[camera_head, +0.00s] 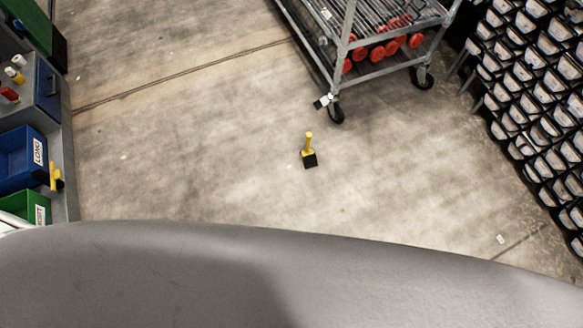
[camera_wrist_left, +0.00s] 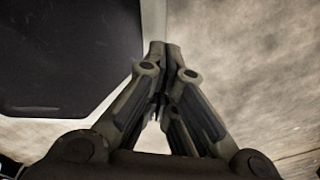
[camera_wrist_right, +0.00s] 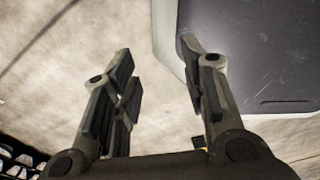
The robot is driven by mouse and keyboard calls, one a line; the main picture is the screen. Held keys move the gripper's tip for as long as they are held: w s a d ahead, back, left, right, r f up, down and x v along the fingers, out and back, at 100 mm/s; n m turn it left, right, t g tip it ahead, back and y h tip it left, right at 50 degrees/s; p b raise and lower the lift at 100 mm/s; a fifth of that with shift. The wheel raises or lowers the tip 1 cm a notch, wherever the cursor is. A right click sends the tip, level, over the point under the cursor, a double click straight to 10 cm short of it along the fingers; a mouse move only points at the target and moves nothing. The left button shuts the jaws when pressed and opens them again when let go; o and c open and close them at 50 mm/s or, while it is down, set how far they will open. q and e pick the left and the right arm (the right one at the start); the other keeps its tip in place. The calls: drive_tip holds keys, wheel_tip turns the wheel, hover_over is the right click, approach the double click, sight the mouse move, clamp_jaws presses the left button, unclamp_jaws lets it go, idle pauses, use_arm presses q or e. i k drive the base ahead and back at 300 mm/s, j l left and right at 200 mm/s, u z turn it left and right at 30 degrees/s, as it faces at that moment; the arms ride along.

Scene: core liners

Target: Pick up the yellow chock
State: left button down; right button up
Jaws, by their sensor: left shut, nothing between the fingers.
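The yellow chock (camera_head: 309,152) stands on the concrete floor near the middle of the head view. It has a yellow upright handle and a dark block at its base. Neither gripper shows in the head view. My left gripper (camera_wrist_left: 165,50) is shut and empty in the left wrist view, with no chock in sight there. My right gripper (camera_wrist_right: 158,58) is open with nothing between its fingers. A small dark and yellow patch (camera_wrist_right: 199,143) shows low beside its right finger, mostly hidden; I cannot tell if it is the chock.
A metal cart (camera_head: 377,61) on casters with red-ended items stands beyond the chock. A rack of many small bins (camera_head: 540,105) fills the right side. A bench at left holds blue bins (camera_head: 22,160) and a green bin (camera_head: 25,205). The floor around the chock is clear.

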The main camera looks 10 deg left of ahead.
sight(308, 155)
drive_tip(key=u, duration=0.3)
drive_tip(key=i+l+u, duration=0.15)
drive_tip(key=l+u, duration=0.15)
drive_tip(key=u, duration=0.15)
drive_tip(key=i+l+u, duration=0.1)
drive_tip(key=l+u, duration=0.6)
drive_tip(key=u, duration=0.15)
drive_tip(key=l+u, duration=0.4)
